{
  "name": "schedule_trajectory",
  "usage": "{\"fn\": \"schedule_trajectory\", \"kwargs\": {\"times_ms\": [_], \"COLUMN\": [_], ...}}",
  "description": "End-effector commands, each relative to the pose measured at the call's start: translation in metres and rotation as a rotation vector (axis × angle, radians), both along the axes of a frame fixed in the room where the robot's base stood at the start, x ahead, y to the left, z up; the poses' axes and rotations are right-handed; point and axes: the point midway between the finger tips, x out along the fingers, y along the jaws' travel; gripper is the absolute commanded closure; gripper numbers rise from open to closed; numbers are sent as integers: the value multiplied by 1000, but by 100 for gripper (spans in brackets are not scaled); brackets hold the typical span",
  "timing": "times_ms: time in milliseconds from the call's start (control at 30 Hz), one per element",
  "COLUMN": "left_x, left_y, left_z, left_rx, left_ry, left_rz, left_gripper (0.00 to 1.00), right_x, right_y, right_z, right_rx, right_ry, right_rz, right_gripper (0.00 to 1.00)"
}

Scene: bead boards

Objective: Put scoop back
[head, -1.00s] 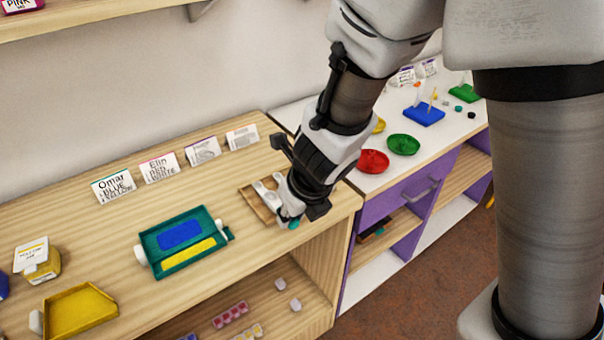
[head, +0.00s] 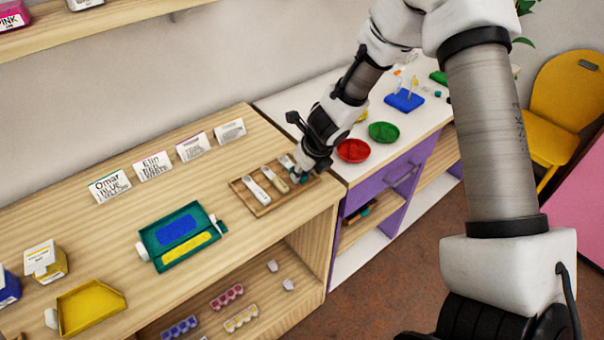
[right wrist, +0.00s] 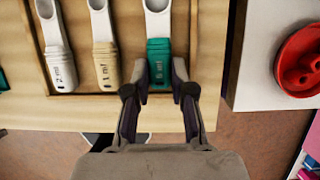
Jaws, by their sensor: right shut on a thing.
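The wooden scoop tray (head: 258,208) lies near the right end of the wooden counter. A white-handled scoop (head: 257,190) and a beige-handled scoop (head: 275,180) lie side by side in it; in the right wrist view their handles read 2 ml and 1 ml. My right gripper (head: 303,173) is at the tray's right end, shut on the teal-handled scoop (right wrist: 158,58). That scoop lines up beside the beige one, bowl pointing away from the gripper, over the tray's right slot. I cannot tell whether it rests on the tray floor. My left gripper is not in view.
A teal tray (head: 150,238) with blue and yellow patches and a yellow scoop-shaped tray (head: 90,306) stand left. Name cards (head: 154,165) line the back. Red (head: 353,150) and green (head: 384,132) dishes sit right on the white-topped purple cabinet.

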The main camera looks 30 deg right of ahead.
Motion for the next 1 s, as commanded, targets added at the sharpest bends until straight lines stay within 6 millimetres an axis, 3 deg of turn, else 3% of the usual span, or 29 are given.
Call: {"fn": "schedule_trajectory", "kwargs": {"times_ms": [267, 300, 633, 767, 1000], "left_x": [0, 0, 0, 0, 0], "left_y": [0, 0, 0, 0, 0], "left_z": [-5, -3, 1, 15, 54], "left_rx": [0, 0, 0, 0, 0], "left_ry": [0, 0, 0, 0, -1], "left_rz": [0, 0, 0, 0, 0], "left_gripper": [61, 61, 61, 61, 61], "right_x": [0, 0, 0, -4, -28], "right_y": [0, 0, 0, -1, -3], "right_z": [-5, -3, 1, 20, 81], "right_rx": [0, 0, 0, 1, 4], "right_ry": [1, 0, 0, -2, -2], "right_rz": [-1, -1, -1, -3, -2], "right_gripper": [100, 66, 66, 66, 66]}}
